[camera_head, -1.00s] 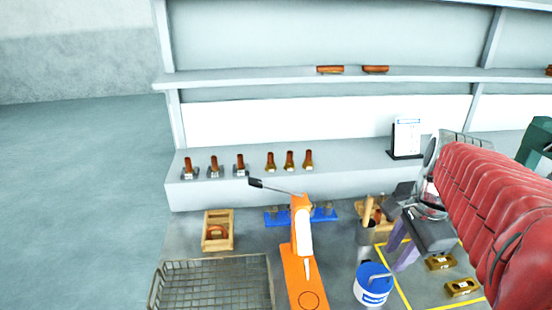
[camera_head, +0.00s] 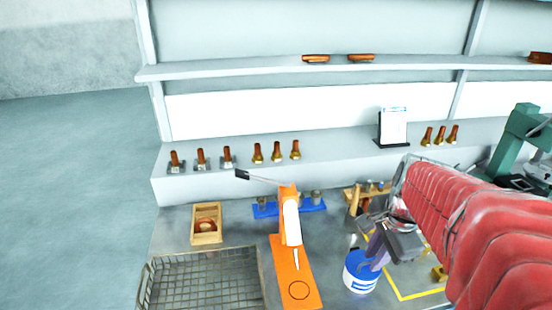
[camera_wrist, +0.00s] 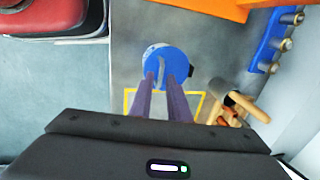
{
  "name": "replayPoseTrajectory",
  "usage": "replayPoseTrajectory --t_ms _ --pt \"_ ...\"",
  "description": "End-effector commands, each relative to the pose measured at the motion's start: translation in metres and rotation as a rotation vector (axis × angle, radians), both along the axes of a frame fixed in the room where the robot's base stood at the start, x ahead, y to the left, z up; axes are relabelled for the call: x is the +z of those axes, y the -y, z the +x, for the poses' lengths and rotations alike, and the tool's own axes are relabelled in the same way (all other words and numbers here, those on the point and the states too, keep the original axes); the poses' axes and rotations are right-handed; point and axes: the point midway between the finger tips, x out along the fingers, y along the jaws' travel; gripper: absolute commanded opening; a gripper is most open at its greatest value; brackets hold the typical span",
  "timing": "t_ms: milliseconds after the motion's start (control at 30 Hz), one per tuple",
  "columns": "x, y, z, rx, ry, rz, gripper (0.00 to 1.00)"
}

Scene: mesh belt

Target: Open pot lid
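The pot (camera_head: 360,285) is a white tub with a label and a blue lid (camera_head: 356,260), standing on the bench right of the orange stand. The lid looks closed on it. In the wrist view the lid (camera_wrist: 178,58) has a grey curved handle (camera_wrist: 160,68). My gripper (camera_head: 376,262) points down at the lid from the upper right. Its two purple fingers (camera_wrist: 162,84) are apart, with the tips over the lid near the handle. I cannot tell whether they touch it.
An orange stand (camera_head: 297,284) with an arm is just left of the pot, and a wire basket (camera_head: 205,280) farther left. A wooden-handled tool holder (camera_head: 354,203) is behind. A blue rack (camera_head: 265,209) and a wooden box (camera_head: 206,237) are near the shelf.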

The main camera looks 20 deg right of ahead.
Motion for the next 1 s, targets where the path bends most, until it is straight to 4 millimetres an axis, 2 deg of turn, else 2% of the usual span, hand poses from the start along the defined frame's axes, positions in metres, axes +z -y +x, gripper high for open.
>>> replayPoseTrajectory --t_ms 200,1000 --pt "0.0002 0.0003 -0.0002 -0.001 0.0 0.0 0.0" --pt "0.0002 0.0008 -0.0007 -0.002 -0.001 0.0 0.0"
